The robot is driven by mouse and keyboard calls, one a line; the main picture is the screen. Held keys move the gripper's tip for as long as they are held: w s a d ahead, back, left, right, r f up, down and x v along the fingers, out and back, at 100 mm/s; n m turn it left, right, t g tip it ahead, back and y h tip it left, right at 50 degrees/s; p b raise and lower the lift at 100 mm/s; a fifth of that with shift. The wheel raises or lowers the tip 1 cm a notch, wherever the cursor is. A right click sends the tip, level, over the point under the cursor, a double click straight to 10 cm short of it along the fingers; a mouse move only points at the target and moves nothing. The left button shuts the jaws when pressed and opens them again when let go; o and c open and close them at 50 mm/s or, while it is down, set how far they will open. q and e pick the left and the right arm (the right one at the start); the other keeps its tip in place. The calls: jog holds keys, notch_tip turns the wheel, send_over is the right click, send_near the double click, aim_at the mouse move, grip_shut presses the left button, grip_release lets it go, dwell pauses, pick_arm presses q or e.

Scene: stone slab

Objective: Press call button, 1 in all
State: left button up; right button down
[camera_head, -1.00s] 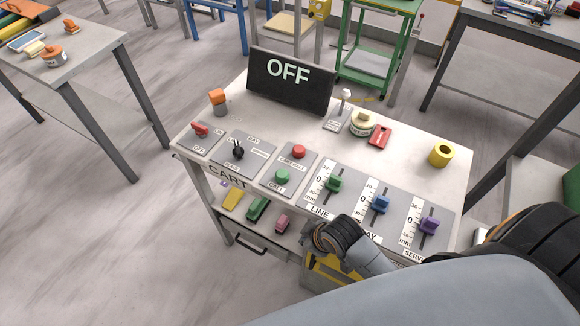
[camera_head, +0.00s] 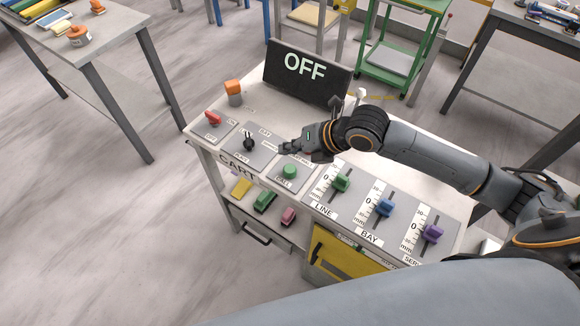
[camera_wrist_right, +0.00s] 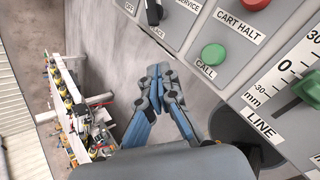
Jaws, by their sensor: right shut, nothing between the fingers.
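The call button is a round green button (camera_head: 289,170) on a grey plate at the front of the console. In the right wrist view the green button (camera_wrist_right: 214,54) stands by the label CALL. My right gripper (camera_head: 285,148) is shut and empty, over the panel just behind and left of the green button in the head view. In the wrist view its closed fingertips (camera_wrist_right: 158,72) are left of the button, apart from it. The red CART HALT button (camera_wrist_right: 256,3) is at that view's top edge; my gripper hides it in the head view. My left gripper is not in view.
A black rotary knob (camera_head: 248,142) and a red switch (camera_head: 213,118) lie left of the buttons. Green (camera_head: 341,183), blue (camera_head: 385,207) and purple (camera_head: 432,232) sliders lie right. A black display (camera_head: 306,70) reading OFF stands behind, near an orange-topped object (camera_head: 234,90).

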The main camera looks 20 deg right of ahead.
jog(key=shift+w+d+r+n, duration=0.5)
jog(key=shift+w+d+n, duration=0.25)
jog(key=shift+n, duration=0.15)
jog(key=shift+f, duration=0.15)
jog(key=b, duration=0.6)
send_over(293, 170)
notch_tip(293, 170, down, 7)
jog(key=shift+r, duration=0.1)
jog(key=shift+f+b, duration=0.65)
jog(key=shift+f, duration=0.25)
jog(key=shift+f, duration=0.4)
